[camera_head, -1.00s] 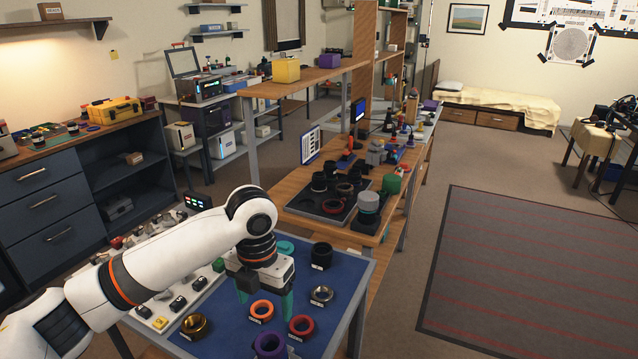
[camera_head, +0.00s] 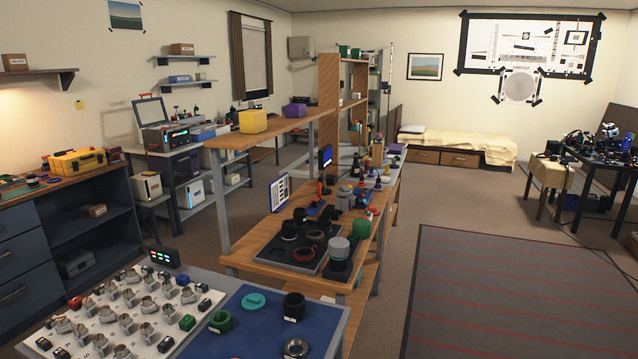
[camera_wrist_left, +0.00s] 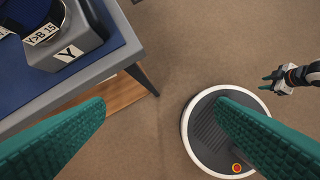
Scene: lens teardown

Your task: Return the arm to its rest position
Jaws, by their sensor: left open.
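My left gripper (camera_wrist_left: 160,103) shows in the left wrist view as two teal ridged fingers spread wide apart with nothing between them. It hangs over bare brown floor, beside the corner of the table (camera_wrist_left: 112,70). Neither arm shows in the head view. A small teal-fingered gripper (camera_wrist_left: 278,79) on a white and black arm is at the right edge of the wrist view. It looks like my right one, too small to judge its opening. The round grey base with a white rim below is mine.
The table has a blue mat (camera_head: 250,333) with a green ring (camera_head: 220,321), a black ring (camera_head: 293,305) and a metal ring (camera_head: 296,347). A white board (camera_head: 95,325) with several small parts lies beside it. A grey block labelled Y (camera_wrist_left: 75,45) sits near the table edge.

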